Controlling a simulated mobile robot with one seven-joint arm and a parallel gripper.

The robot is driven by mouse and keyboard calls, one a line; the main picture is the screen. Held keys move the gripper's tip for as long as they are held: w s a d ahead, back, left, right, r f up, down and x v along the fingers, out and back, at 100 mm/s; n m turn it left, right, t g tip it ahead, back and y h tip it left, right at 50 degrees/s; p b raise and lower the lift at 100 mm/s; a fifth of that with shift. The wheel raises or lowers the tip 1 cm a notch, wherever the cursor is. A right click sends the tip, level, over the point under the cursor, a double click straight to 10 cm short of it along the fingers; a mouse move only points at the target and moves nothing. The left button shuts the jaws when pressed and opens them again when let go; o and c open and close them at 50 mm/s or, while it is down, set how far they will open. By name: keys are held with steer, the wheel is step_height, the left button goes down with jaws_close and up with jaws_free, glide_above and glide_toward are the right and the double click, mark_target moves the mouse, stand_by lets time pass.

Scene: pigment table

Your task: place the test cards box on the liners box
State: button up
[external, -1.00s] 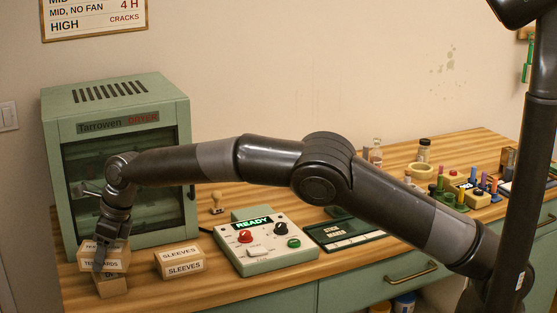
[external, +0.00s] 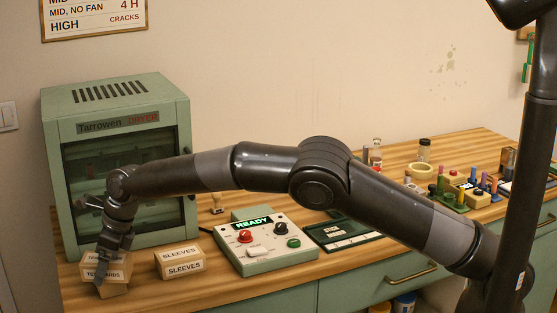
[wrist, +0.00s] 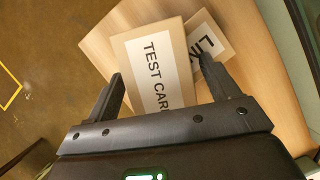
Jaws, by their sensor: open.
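The test cards box (external: 117,271), tan with a white label, sits on top of another small box (external: 117,291) at the left front of the table, in the external view. In the wrist view the test cards box (wrist: 150,60) lies between my fingers, turned at an angle over the lower box (wrist: 222,45), whose label shows only its first letters, like "LI". The lower box is mostly covered. My gripper (external: 100,276) is at the test cards box. In the wrist view its open fingers (wrist: 161,70) stand on either side of that box.
The sleeves box (external: 180,262) stands just right of the stack. The green dryer (external: 120,110) stands close behind. A control panel (external: 262,243) lies farther right. The table's front edge is near the stack, with floor beyond it.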

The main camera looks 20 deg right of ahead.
steer(key=v, duration=1.2)
steer(key=shift+s+d, duration=0.1)
